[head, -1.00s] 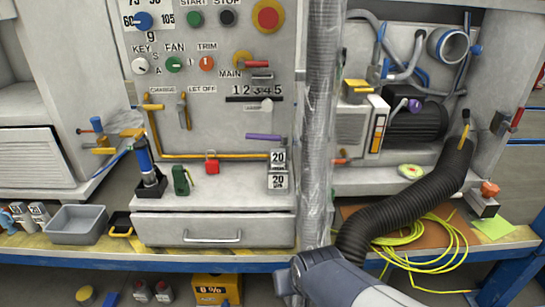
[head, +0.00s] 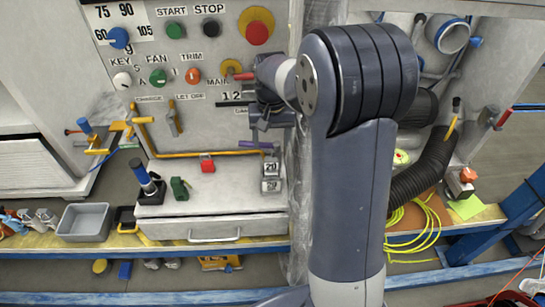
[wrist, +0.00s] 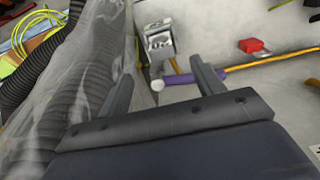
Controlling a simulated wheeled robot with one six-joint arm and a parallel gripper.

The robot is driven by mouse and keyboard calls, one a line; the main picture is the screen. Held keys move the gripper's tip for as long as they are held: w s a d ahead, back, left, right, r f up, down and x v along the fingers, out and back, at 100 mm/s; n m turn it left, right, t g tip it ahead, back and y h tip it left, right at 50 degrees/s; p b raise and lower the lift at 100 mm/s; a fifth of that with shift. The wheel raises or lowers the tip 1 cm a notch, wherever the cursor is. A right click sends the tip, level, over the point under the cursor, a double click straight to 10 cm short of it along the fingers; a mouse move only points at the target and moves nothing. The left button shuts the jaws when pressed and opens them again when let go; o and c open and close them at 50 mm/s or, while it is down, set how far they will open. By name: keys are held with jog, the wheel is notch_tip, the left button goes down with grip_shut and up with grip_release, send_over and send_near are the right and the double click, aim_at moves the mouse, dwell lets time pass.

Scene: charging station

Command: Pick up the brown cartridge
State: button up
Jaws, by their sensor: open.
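I cannot make out a brown cartridge for sure in either view. My gripper (head: 262,132) is in front of the grey panel in the head view, below the MAIN label. In the wrist view my gripper (wrist: 162,86) has its two fingers spread apart with nothing held between them. A purple rod (wrist: 184,78) with a white end lies behind the fingertips in that picture; I cannot tell whether they touch. The purple rod also shows below my gripper in the head view (head: 257,144). My arm hides part of the panel and the right-hand shelf.
Blocks marked 20 (head: 270,178) stand on the ledge near a red padlock (head: 207,163) and a green item (head: 179,188). A ribbed black hose (head: 420,175) and plastic-wrapped column are close to my arm. A grey bin (head: 84,222) sits at left.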

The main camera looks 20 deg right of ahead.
aim_at(271, 159)
jog(key=shift+w+r, duration=0.15)
jog(key=shift+w, duration=0.15)
notch_tip(271, 159, down, 11)
jog(key=shift+w+r+p, duration=0.15)
jog(key=shift+p, duration=0.2)
jog(key=shift+c, duration=0.2)
jog(key=c, duration=1.3)
jog(key=shift+r, duration=0.1)
